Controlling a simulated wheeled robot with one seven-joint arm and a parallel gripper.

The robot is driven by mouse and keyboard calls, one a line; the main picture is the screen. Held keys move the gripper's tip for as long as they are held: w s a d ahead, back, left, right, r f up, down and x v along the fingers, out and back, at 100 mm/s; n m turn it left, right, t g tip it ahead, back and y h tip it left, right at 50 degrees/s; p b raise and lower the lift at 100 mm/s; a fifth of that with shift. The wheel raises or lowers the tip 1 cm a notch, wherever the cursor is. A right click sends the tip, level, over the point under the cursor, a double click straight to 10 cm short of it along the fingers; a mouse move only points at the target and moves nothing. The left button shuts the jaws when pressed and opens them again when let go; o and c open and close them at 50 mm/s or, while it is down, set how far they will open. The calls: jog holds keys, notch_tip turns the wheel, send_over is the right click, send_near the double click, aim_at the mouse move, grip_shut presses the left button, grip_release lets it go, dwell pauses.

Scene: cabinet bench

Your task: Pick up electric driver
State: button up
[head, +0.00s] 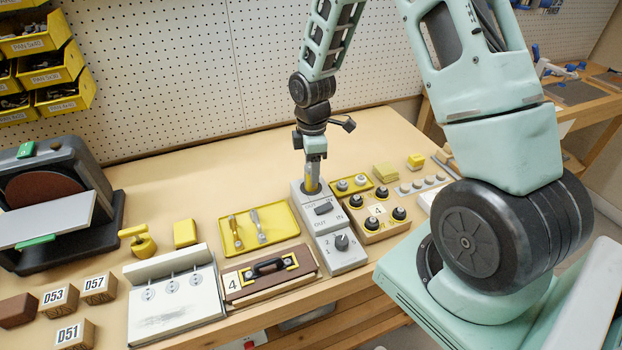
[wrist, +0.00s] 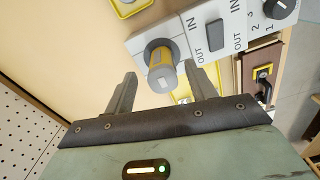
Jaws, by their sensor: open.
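A yellow and grey cylinder, which appears to be the electric driver (wrist: 161,68), stands in the end of a grey control box (head: 342,256) marked IN and OUT. In the head view only a little of its yellow body (head: 312,186) shows below my gripper (head: 314,168). In the wrist view my gripper (wrist: 158,77) is open, with one finger on each side of the cylinder's near end. I cannot tell whether either finger touches it. The cylinder's lower part is hidden in or behind the box.
The control box has a rocker switch and a dial (head: 341,241). A yellow tray (head: 284,234) with two tools lies to its left, and a wooden block with black knobs (head: 378,231) to its right. A pegboard (head: 190,80) rises behind. The bench's back middle is clear.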

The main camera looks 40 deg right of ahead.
jog(key=shift+a+f, duration=0.2)
jog(key=shift+f, duration=1.55)
grip_shut()
notch_tip(320, 180, up, 10)
jog(key=shift+r+b, duration=0.1)
jog(key=shift+b, duration=0.25)
jog(key=c, duration=0.6)
grip_release()
jog(key=shift+c, duration=0.2)
jog(key=c, duration=0.4)
jog(key=shift+s, duration=0.1)
